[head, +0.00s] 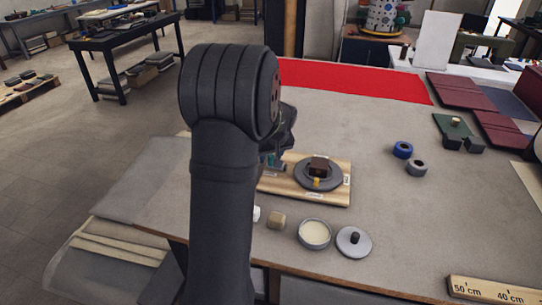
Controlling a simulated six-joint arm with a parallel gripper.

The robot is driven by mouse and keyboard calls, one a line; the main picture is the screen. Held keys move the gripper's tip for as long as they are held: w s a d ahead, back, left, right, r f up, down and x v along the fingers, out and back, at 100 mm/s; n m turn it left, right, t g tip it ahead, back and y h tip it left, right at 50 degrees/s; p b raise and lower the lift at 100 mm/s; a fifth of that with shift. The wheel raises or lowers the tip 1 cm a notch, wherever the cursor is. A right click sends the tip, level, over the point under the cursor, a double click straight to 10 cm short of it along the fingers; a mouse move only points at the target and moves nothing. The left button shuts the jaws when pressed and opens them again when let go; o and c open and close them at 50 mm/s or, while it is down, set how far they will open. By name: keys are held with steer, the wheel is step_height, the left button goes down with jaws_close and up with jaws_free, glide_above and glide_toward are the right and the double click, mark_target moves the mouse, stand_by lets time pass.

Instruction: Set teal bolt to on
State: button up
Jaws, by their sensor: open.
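A pale wooden board (334,197) lies on the table. It carries a round dark grey disc (333,183) with a brown block-like knob (319,165) on top and a small yellow mark at its front. A small teal part (271,160), which looks like the teal bolt, shows at the board's left back, right beside my arm. My gripper (281,150) is open and mostly hidden behind my own arm, over the board's left back. I cannot tell whether it touches the teal part. Small white labels on the board are too small to read.
In front of the board are a small tan block (277,220), a round tin (314,233) and a grey lid with a dark knob (354,241). Blue (403,149) and grey (416,168) rings lie to the right. A ruler (492,291) lies at front right. The table between is clear.

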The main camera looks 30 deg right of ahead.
steer(key=shift+f, duration=0.1)
jaws_close()
steer(key=shift+s+d, duration=1)
steer(key=shift+d, duration=0.1)
jaws_free()
steer(key=v, duration=1.7)
steer(key=shift+r, duration=0.3)
